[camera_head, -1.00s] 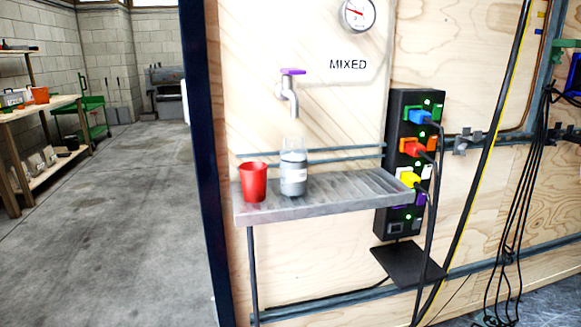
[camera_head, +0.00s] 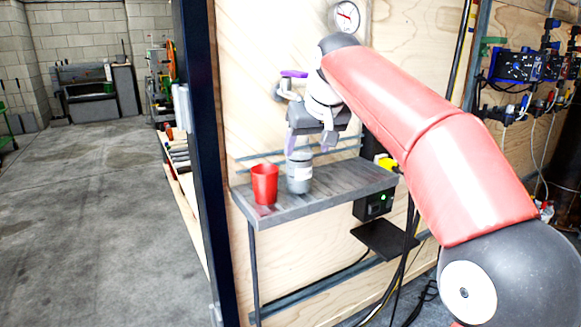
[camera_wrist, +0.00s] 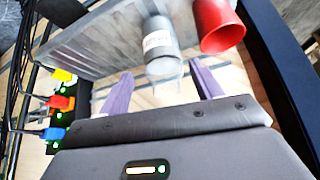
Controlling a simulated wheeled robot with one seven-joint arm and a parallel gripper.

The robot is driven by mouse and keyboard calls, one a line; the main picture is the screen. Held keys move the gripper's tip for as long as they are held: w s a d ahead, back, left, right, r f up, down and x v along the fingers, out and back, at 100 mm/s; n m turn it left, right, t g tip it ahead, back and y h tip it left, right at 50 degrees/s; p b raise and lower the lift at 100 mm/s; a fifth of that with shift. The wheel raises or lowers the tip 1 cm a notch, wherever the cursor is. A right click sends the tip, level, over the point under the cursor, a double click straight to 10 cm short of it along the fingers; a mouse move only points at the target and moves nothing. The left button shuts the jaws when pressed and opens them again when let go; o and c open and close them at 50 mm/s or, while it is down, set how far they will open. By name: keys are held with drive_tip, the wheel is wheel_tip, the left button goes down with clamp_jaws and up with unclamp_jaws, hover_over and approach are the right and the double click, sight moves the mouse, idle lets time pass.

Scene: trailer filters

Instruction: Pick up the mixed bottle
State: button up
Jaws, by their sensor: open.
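The mixed bottle (camera_head: 299,176) is a grey bottle with a clear upper part and a white label. It stands upright on the metal shelf (camera_head: 340,188), below the tap with the purple handle (camera_head: 293,75). It also shows in the wrist view (camera_wrist: 160,45), with its clear end towards my gripper. My gripper (camera_head: 309,146) is above the bottle in the head view, pointing down. In the wrist view the purple fingers of my gripper (camera_wrist: 160,88) are spread apart and empty, with the bottle's clear end between them. Whether they touch it I cannot tell.
A red cup (camera_head: 264,184) stands on the shelf just left of the bottle. A black socket box (camera_head: 372,203) with coloured plugs is at the shelf's right end. A gauge (camera_head: 346,17) is on the wall above. A dark post (camera_head: 197,150) stands left of the shelf.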

sight(304, 155)
drive_tip(key=x, duration=0.7)
drive_tip(key=shift+s+f+b, duration=0.1)
drive_tip(key=shift+s+b, duration=0.05)
drive_tip(key=shift+b, duration=0.25)
drive_tip(key=c, duration=0.8)
drive_tip(key=shift+c, duration=1.1)
